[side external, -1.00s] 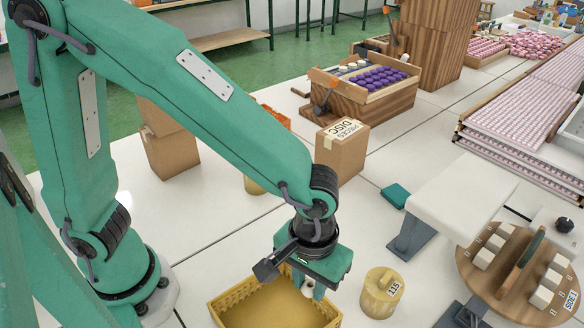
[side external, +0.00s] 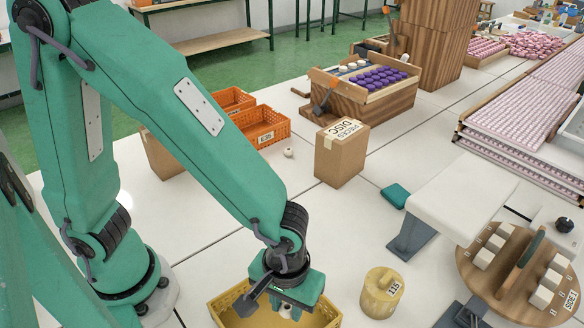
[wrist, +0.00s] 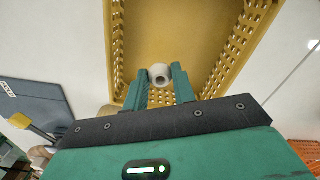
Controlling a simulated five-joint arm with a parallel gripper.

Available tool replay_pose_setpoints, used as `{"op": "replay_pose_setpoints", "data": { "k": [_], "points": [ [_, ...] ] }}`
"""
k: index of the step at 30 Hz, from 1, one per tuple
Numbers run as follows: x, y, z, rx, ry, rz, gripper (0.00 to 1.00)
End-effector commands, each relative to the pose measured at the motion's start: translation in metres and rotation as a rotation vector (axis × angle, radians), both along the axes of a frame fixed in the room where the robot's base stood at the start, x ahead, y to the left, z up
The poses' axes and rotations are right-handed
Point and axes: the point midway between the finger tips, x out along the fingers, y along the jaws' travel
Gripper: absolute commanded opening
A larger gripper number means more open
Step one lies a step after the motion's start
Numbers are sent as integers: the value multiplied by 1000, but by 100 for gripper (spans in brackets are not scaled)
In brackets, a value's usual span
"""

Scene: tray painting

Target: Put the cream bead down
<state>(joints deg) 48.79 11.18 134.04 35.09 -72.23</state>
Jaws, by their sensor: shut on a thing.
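My gripper (side external: 287,312) is low over the yellow perforated tray (side external: 224,309), with its fingers pointing down. The wrist view shows the cream bead (wrist: 160,71), a small ring with a dark hole, pinched between the two fingertips. Behind it lies the tray's plain floor, and the perforated tray walls (wrist: 252,32) run along the sides. I cannot tell whether the bead touches the tray floor. In the side view my fingers and wrist hide most of the bead.
A yellow cylinder tagged 115 (side external: 381,293) stands right of the tray. A cardboard box (side external: 340,155), orange crates (side external: 262,127) and a small whitish bead (side external: 288,152) are farther back. A round wooden board (side external: 512,285) with white blocks is at right.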

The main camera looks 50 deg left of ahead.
Motion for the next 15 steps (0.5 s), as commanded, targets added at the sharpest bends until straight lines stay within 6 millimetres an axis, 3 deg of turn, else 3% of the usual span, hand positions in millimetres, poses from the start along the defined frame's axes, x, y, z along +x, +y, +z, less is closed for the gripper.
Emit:
{"op": "replay_pose_setpoints", "data": {
  "k": [15],
  "points": [
    [0,1,-21,2,2,0,5]
  ]
}}
